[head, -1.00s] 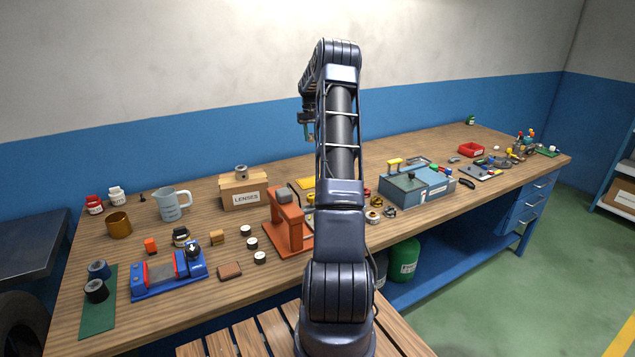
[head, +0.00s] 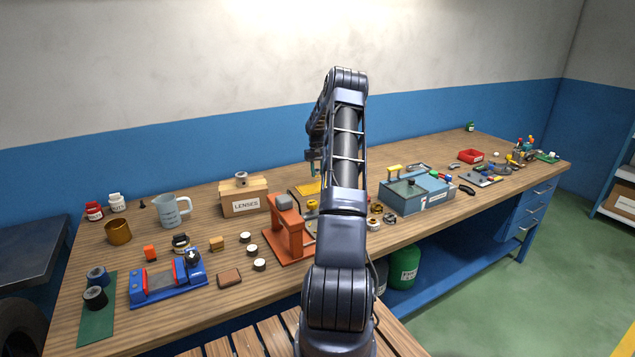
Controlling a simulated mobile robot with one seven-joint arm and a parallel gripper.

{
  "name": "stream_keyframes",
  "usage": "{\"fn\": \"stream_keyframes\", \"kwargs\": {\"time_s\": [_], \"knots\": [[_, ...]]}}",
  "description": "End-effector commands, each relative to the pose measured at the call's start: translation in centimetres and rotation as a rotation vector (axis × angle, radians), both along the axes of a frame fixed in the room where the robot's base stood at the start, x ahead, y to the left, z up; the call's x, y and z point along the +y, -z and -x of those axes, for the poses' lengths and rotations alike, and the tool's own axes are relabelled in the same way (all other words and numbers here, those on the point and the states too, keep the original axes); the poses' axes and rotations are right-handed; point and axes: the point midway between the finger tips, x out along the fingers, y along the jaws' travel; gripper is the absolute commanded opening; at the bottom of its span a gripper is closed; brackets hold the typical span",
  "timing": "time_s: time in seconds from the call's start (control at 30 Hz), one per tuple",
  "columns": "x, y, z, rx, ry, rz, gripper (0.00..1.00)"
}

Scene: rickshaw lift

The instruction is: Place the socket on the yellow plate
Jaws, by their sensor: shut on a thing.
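My gripper (head: 311,167) hangs at the upper middle in the head view, left of my forearm. It points down above the back of the bench, over the area of the yellow plate (head: 305,189). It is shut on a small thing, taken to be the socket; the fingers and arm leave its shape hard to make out.
The orange press (head: 290,238) stands in front of the plate. The LENSES box (head: 244,204), with a grey ring (head: 241,178) on top, is to the left. A blue-grey toolbox (head: 415,197) is to the right. Several small parts (head: 376,215) lie near my arm.

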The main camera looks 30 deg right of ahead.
Motion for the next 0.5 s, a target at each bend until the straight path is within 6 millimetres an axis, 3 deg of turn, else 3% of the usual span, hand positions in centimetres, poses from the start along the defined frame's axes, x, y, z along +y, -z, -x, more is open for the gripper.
{"fn": "stream_keyframes", "kwargs": {"time_s": [0.27, 0.5], "knots": [[0.0, 1.7, 0.0, 0.001, 0.0, -0.001, 0.06], [0.0, 4.9, 0.0, 0.001, 0.001, -0.001, 0.06]]}}
